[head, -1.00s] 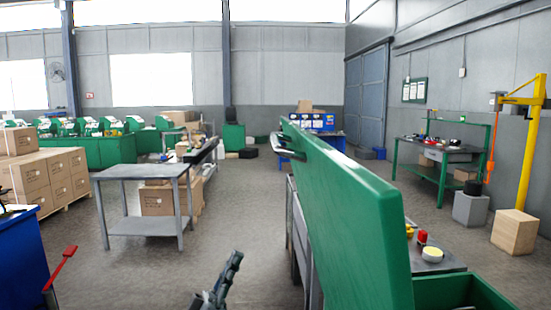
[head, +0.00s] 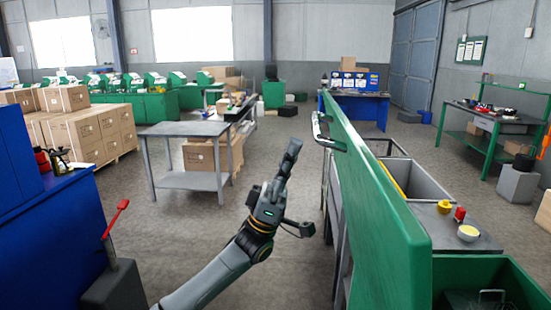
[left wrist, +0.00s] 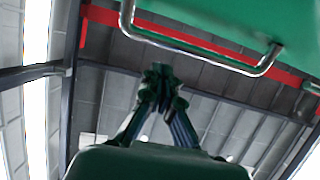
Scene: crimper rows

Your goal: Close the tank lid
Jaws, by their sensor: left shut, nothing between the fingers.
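The tank lid (head: 375,200) is a long green panel standing raised and nearly upright, seen almost edge-on in the head view. A metal handle (head: 325,132) sticks out from its left face near the far end. In the left wrist view the lid (left wrist: 225,22) fills the upper right, with its handle (left wrist: 200,62) across the top. My left gripper (head: 290,155) is left of the lid, apart from it, pointing up. Its fingers (left wrist: 158,78) are shut and empty, just below the handle in the wrist picture. The open green tank (head: 480,270) shows at lower right. My right gripper is out of view.
A work surface (head: 475,240) with red and yellow items lies right of the lid.

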